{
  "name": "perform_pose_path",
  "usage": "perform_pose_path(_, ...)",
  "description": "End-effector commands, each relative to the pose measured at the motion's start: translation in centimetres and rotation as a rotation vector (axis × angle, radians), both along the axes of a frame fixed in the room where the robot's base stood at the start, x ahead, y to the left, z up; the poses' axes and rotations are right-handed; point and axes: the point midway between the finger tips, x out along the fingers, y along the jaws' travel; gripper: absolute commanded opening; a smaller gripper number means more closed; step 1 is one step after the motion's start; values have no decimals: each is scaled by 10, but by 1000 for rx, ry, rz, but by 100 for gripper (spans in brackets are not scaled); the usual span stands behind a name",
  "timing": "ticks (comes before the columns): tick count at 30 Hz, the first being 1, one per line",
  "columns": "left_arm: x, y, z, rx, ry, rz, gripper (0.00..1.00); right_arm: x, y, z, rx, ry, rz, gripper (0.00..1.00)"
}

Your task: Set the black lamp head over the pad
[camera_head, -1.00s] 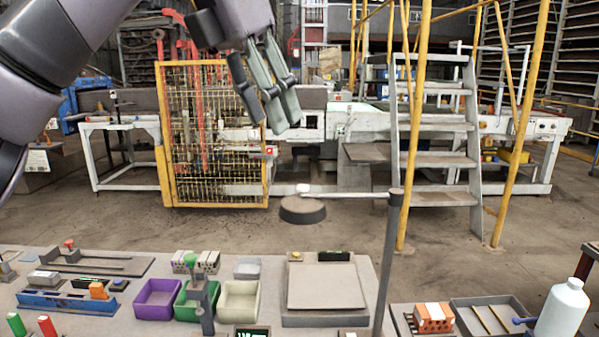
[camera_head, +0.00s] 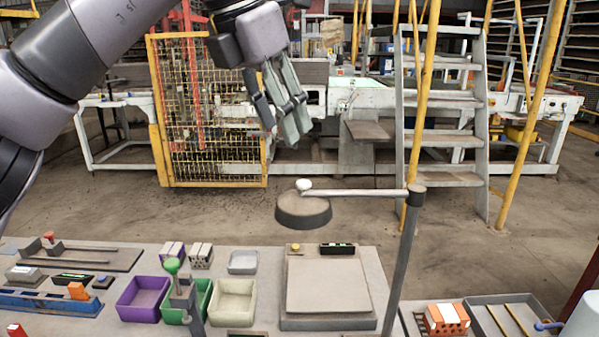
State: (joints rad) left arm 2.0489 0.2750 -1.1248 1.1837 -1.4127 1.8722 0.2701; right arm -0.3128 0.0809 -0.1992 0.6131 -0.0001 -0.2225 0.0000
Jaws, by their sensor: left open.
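The black lamp head (camera_head: 303,211) is a round dark disc with a white knob (camera_head: 304,184) on top. It hangs from a light horizontal arm (camera_head: 355,193) that joins a grey upright post (camera_head: 402,260) on the right. The pad (camera_head: 328,280) is a flat beige square on a grey base on the table. In the picture the lamp head appears above the pad's back left edge; its exact depth is hard to tell. My left gripper (camera_head: 283,128) is open and empty, above the lamp head and apart from it. My right gripper is not in view.
Left of the pad stand purple (camera_head: 143,299), green and cream (camera_head: 233,303) bins, with a green-topped lever (camera_head: 174,275) in front. A hollow orange brick (camera_head: 446,319) and a tray lie at the right. A yellow-railed ladder (camera_head: 441,130) stands behind on the floor.

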Motion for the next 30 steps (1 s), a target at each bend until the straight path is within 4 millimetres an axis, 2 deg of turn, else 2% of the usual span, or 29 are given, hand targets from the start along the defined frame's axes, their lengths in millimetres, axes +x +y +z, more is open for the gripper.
perform_pose_path(1,3,-2,-12,2,5,-1,41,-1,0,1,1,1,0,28)
perform_pose_path(6,13,-12,-46,2,5,-1,41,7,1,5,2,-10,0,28)
perform_pose_path(11,21,-21,-73,1,5,0,41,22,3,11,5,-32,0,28)
perform_pose_path(15,26,-26,-89,0,2,1,41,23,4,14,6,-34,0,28)
perform_pose_path(21,29,-29,-99,-1,2,0,41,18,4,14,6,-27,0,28)
perform_pose_path(28,29,-29,-100,-1,1,1,41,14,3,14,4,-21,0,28)
perform_pose_path(30,30,-29,-100,-1,1,1,37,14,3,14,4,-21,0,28)
